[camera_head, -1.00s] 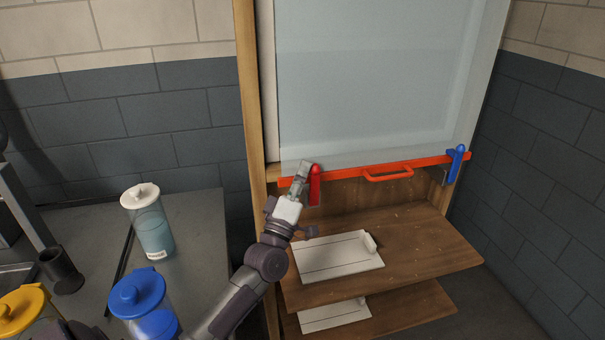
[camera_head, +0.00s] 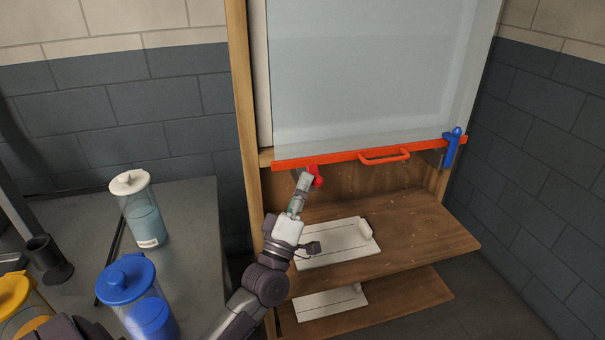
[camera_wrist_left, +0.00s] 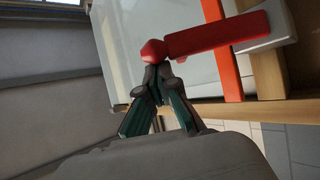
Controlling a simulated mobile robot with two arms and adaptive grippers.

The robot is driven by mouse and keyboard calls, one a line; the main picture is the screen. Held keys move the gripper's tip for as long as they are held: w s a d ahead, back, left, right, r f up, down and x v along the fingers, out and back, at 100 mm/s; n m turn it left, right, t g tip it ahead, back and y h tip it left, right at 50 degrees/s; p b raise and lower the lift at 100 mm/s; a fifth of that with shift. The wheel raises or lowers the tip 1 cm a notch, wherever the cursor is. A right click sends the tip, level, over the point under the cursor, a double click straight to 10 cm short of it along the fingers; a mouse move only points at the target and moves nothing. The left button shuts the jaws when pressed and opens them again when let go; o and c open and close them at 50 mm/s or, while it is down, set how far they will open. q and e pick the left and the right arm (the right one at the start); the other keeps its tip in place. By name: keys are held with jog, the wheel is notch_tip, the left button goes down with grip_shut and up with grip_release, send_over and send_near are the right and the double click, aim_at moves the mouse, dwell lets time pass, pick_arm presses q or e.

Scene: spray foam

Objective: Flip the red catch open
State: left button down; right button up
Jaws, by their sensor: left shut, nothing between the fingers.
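The red catch (camera_head: 318,178) is on the left part of the orange bar along the lower edge of the glass sash. In the head view it looks short, with its rounded end low, just below the bar. In the left wrist view the catch (camera_wrist_left: 215,35) is a long red piece passing in front of the orange bar, with a knob at its end. My left gripper (camera_head: 305,178) is shut and empty. Its fingertips (camera_wrist_left: 157,78) are right at the knob and seem to touch it. My right gripper is not in view.
A blue catch (camera_head: 452,148) stands upright at the bar's right end. An orange handle (camera_head: 384,156) sticks out from the bar's middle. Wooden shelves (camera_head: 425,235) below hold white boards (camera_head: 335,243). Lidded jars, including a blue one (camera_head: 127,279), stand on the grey counter (camera_head: 195,215) at left.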

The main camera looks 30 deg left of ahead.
pick_arm(q)
jog(key=v, duration=1.2)
jog(key=shift+f, duration=0.15)
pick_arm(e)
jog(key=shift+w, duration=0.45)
pick_arm(q)
jog(key=shift+d, duration=0.1)
